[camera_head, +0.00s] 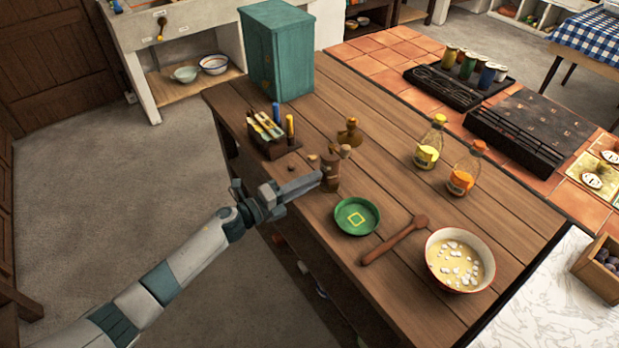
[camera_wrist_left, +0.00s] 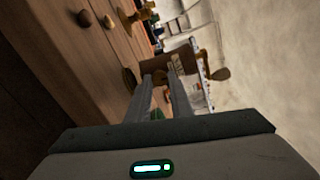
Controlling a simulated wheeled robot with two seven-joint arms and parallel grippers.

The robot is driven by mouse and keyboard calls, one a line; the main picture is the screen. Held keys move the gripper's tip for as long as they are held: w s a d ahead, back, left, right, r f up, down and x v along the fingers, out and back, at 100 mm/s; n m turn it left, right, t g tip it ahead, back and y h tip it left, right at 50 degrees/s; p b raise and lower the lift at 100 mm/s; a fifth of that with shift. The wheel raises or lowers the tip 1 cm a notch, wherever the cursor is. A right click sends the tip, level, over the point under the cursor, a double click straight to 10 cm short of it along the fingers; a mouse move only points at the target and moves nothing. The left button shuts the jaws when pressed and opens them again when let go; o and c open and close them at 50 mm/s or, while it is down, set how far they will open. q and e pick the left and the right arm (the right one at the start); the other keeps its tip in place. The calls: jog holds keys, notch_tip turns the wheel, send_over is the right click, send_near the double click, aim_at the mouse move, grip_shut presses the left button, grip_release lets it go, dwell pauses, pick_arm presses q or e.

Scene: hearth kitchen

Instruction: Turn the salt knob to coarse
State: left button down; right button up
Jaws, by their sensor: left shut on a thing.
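A small brown wooden mill (camera_head: 332,170) stands near the left edge of the wooden table, beside the green dish. My left gripper (camera_head: 318,180) reaches in level from the left, its fingertips at the near side of this mill. Its two fingers also show in the left wrist view (camera_wrist_left: 162,82), close together. It is shut on the salt knob, which the fingers mostly hide. I cannot read any setting marks. A second brown wooden piece with a round top (camera_head: 350,134) stands behind the mill. My right gripper is not in view.
A green dish (camera_head: 345,228), a wooden spoon (camera_head: 398,238) and a bowl of pale food (camera_head: 436,277) lie in front. Two bottles (camera_head: 428,152) (camera_head: 464,182) stand to the right.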

pick_arm(q)
jog(key=shift+n, duration=0.6)
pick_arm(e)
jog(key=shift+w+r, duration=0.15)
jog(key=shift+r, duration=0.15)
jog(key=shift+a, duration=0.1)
pick_arm(q)
jog(key=c, duration=1.6)
grip_release()
jog(key=shift+a, duration=0.1)
